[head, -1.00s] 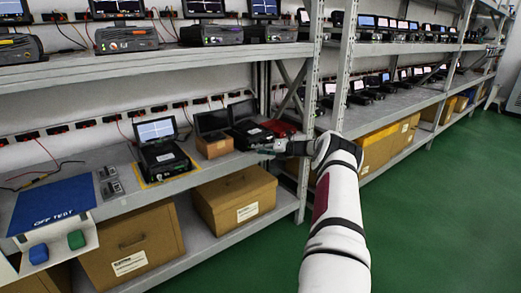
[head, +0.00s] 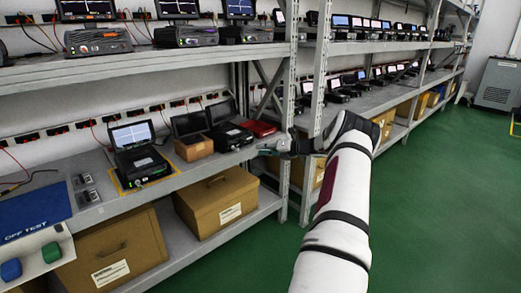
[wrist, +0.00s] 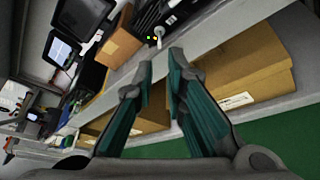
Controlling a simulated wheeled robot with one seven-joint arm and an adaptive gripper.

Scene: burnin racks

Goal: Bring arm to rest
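My gripper (head: 270,148) is in front of the rack's middle shelf, near its right end. In the wrist view my gripper (wrist: 161,62) shows two teal-lined fingers with a gap between the tips and nothing between them. My white arm reaches up from the bottom of the head view. A black unit with a raised screen (head: 140,160) sits on a yellow-marked spot on the shelf (head: 118,202), left of the gripper. A small brown box (head: 194,147) and another black unit (head: 229,135) stand nearer the gripper.
Large cardboard boxes (head: 216,203) fill the lower shelf. A blue OFF TEST mat (head: 35,212) lies at the left. Rack posts (head: 287,120) stand close to the gripper. The green floor (head: 430,215) is open at the right; a grey cabinet (head: 498,85) stands at the far right.

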